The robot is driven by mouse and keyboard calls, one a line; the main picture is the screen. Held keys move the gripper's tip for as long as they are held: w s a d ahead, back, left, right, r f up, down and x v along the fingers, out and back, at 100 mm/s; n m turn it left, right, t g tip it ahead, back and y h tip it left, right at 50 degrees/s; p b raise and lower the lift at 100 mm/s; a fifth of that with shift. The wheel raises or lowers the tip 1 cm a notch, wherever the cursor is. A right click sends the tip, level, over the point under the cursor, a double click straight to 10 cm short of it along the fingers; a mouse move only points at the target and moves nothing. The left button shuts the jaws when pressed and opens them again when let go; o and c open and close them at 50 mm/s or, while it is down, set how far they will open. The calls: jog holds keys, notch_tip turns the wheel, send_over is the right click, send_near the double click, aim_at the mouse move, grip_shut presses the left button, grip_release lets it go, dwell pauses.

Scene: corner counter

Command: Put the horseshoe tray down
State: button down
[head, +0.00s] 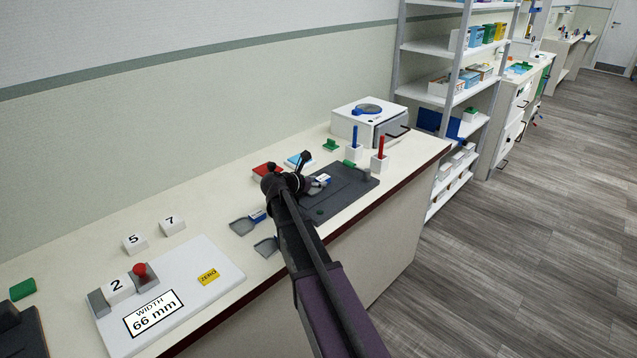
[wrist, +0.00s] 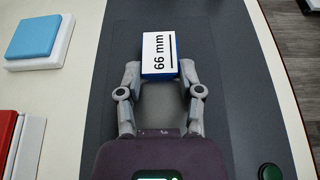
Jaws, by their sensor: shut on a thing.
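My gripper (wrist: 160,85) is shut on a blue block with a white "66 mm" label (wrist: 158,52), held between its fingertips over a dark grey mat (wrist: 235,135). In the head view the blue and white block (head: 323,179) shows just beyond my gripper, with a small grey part beside it. I cannot tell whether this block belongs to a horseshoe tray, or whether it touches the mat. Two grey three-sided trays, one farther (head: 241,227) and one nearer (head: 265,247), lie left of the mat. My arm partly hides this area.
A white gauge board (head: 215,262) reading "WIDTH 66 mm" lies at the left. A red item (head: 266,171) and a light blue item (head: 298,160) lie behind the mat. Holders with blue (head: 354,143) and red (head: 381,154) sticks and a white box (head: 365,118) stand beyond.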

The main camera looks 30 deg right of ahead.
jog(key=shift+f, duration=0.15)
jog(key=shift+c, duration=1.3)
grip_release()
jog(key=shift+r, duration=0.25)
jog(key=p+v, duration=0.4)
jog(key=v, duration=0.6)
jog(key=shift+s+a+r, duration=0.1)
jog(key=shift+a+r, duration=0.05)
jog(key=shift+p+v, duration=0.35)
jog(key=shift+v, duration=0.45)
jog(key=shift+s, duration=0.1)
